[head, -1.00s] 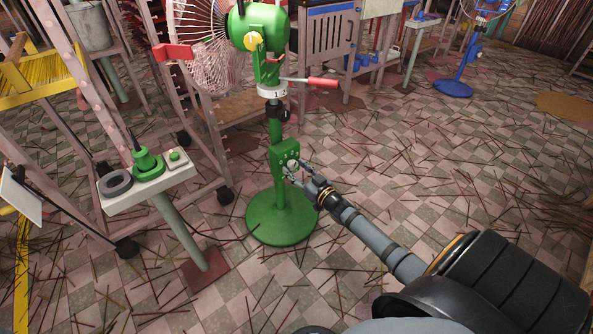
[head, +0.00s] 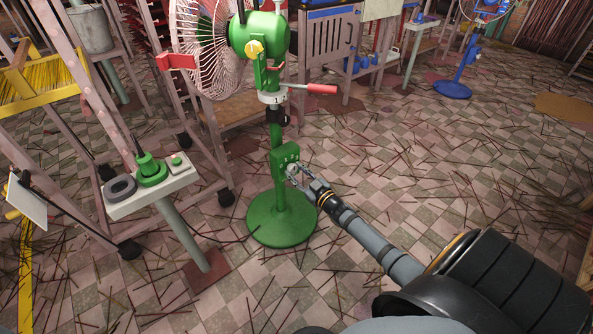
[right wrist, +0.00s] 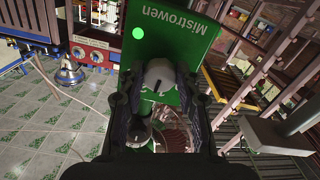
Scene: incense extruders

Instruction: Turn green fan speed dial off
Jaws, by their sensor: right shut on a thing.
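The green fan (head: 258,40) stands upright on a round green base (head: 281,220). A green control box (head: 285,155) sits on its post. In the right wrist view the box face (right wrist: 178,35) carries the word "Mistrowen", a bright green dot and a pale round speed dial (right wrist: 160,77) with a dark mark. My right gripper (head: 295,172) is at the front of the box. In the right wrist view its fingers (right wrist: 160,95) stand on both sides of the dial and are shut on it. My left gripper is not in view.
A small stand (head: 150,190) with a grey ring and green parts is left of the fan. A blue fan (head: 453,88) stands far right.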

